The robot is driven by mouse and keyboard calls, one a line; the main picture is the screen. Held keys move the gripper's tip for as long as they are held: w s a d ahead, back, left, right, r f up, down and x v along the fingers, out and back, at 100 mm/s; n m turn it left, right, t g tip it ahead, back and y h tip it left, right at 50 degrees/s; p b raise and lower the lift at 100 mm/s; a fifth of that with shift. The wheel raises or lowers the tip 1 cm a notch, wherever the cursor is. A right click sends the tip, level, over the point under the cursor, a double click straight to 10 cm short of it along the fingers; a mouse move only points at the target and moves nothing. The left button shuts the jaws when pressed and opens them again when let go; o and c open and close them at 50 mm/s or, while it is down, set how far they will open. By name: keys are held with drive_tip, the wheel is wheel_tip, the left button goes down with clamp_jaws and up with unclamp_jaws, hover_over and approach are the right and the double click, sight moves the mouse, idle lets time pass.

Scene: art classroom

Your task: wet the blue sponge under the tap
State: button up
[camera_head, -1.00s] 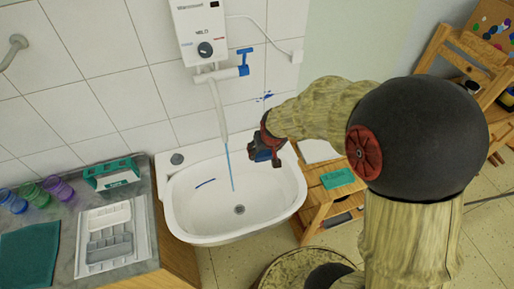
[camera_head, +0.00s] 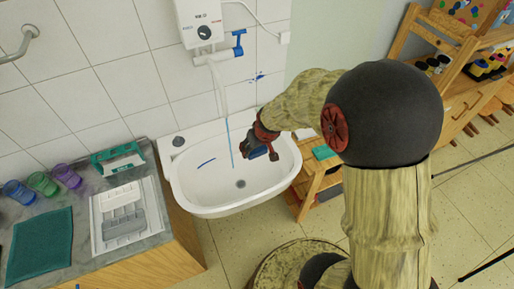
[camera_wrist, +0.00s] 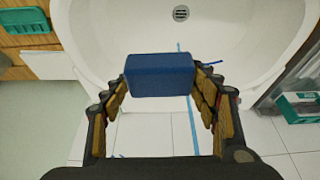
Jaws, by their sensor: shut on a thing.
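My gripper (camera_wrist: 160,88) is shut on the blue sponge (camera_wrist: 160,75), which is held between its two fingers in the wrist view. In the head view, my gripper (camera_head: 265,150) and the sponge (camera_head: 255,153) are over the right part of the white sink (camera_head: 188,200). The tap (camera_head: 238,46) sits below a white wall heater. Its spout hangs down, and a thin blue stream of water (camera_head: 230,145) falls into the basin. In the head view the stream is left of the sponge, apart from it. In the wrist view a blue line of water (camera_wrist: 193,125) passes behind the sponge.
A grey counter (camera_head: 82,205) left of the sink holds coloured cups (camera_head: 42,184), a white tray (camera_head: 97,218), a teal cloth (camera_head: 40,245) and a green-and-white box (camera_head: 118,160). A wooden shelf stands right of the sink. The wall is close behind the tap.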

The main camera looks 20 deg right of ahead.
drive_tip(key=w+a+f, duration=0.1)
drive_tip(key=w, duration=0.5)
drive_tip(key=w+a+f+p, duration=0.1)
drive_tip(key=w+a, duration=0.1)
drive_tip(key=w, duration=0.4)
drive_tip(key=shift+w+a+f, duration=0.2)
drive_tip(key=shift+w+f, duration=0.15)
idle(0.6)
drive_tip(key=s+d+b, duration=0.1)
drive_tip(key=s+d, duration=0.1)
drive_tip(key=s, duration=0.5)
drive_tip(key=shift+s, duration=0.35)
idle(1.5)
drive_tip(key=shift+s+d+r, duration=0.25)
drive_tip(key=shift+s+r, duration=0.45)
drive_tip(key=shift+s, duration=0.1)
drive_tip(key=shift+s+d+r, duration=0.2)
drive_tip(key=shift+s+r, duration=0.45)
drive_tip(key=shift+s, duration=0.2)
drive_tip(key=shift+s+d+r, duration=0.25)
drive_tip(key=shift+s+r, duration=0.45)
drive_tip(key=shift+s, duration=0.1)
